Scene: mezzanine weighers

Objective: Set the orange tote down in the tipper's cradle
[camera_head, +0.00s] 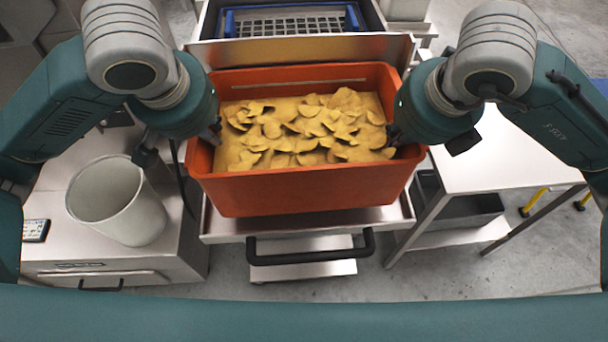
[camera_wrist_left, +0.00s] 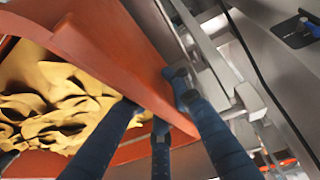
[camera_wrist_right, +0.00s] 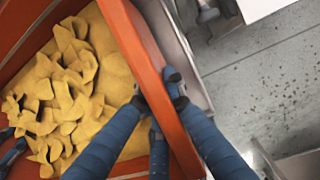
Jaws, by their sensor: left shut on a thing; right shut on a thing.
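The orange tote (camera_head: 300,193), filled with yellowish curled chips (camera_head: 310,128), is at the middle of the head view and looks about level. The tipper's metal cradle (camera_head: 225,228) shows below and around it, with a raised plate (camera_head: 300,50) behind. I cannot tell whether the tote's base touches the cradle; its floor is hidden. My left gripper (camera_head: 214,132) is shut on the tote's left wall, with fingers on both sides of it in the left wrist view (camera_wrist_left: 155,90). My right gripper (camera_head: 394,135) is shut on the right wall, likewise in the right wrist view (camera_wrist_right: 158,90).
A black handle bar (camera_head: 310,246) crosses the tipper's front. A pale round bin (camera_head: 118,205) stands on a metal unit at left. A metal table (camera_head: 490,150) stands close at right. A blue-framed grate (camera_head: 290,22) lies behind the raised plate.

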